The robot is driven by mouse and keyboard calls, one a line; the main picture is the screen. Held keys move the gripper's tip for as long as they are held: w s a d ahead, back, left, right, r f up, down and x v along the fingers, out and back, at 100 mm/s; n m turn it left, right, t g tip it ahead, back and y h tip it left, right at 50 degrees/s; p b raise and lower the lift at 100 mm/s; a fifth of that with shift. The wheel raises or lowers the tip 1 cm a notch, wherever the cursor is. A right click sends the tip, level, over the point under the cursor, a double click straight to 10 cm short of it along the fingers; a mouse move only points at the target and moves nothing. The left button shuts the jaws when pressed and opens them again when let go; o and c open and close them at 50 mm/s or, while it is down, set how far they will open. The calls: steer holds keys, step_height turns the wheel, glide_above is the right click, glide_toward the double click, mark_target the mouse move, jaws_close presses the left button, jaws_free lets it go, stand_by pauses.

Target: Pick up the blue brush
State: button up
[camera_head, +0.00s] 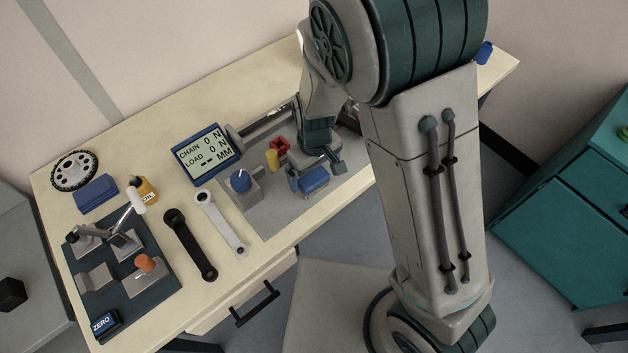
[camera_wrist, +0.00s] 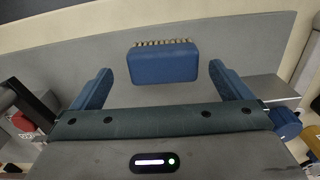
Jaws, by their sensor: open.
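The blue brush (camera_wrist: 163,65) lies on a grey plate, a blue block with a row of pale bristles along its far edge in the wrist view. In the head view a blue block (camera_head: 314,182) on the grey plate beside my gripper appears to be this brush. My gripper (camera_wrist: 161,75) is open, with one blue finger left of the brush and one right of it. A gap shows on both sides, and nothing is held. In the head view my gripper (camera_head: 316,172) is low over the plate, partly hidden by my arm.
A blue knob on a grey box (camera_head: 240,182), a yellow piece (camera_head: 272,160) and a red piece (camera_head: 280,145) stand near my gripper. A display (camera_head: 203,153) stands behind. Another blue block (camera_head: 95,193), wrenches (camera_head: 190,243) and a dark tray (camera_head: 155,268) are at left.

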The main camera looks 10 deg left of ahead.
mark_target(313, 178)
steer(key=shift+s+a+f, duration=0.1)
steer(key=shift+s+f, duration=0.05)
steer(key=shift+f, duration=1.75)
steer(key=c, duration=1.1)
steer(key=shift+r, duration=0.15)
steer(key=shift+r, duration=0.6)
step_height(313, 178, up, 3)
steer(key=shift+a+f, duration=0.1)
steer(key=s+d+r+b, duration=0.1)
steer(key=s+d+r, duration=0.5)
steer(key=d, duration=0.4)
steer(key=shift+s+r, duration=0.25)
steer(key=shift+r, duration=0.15)
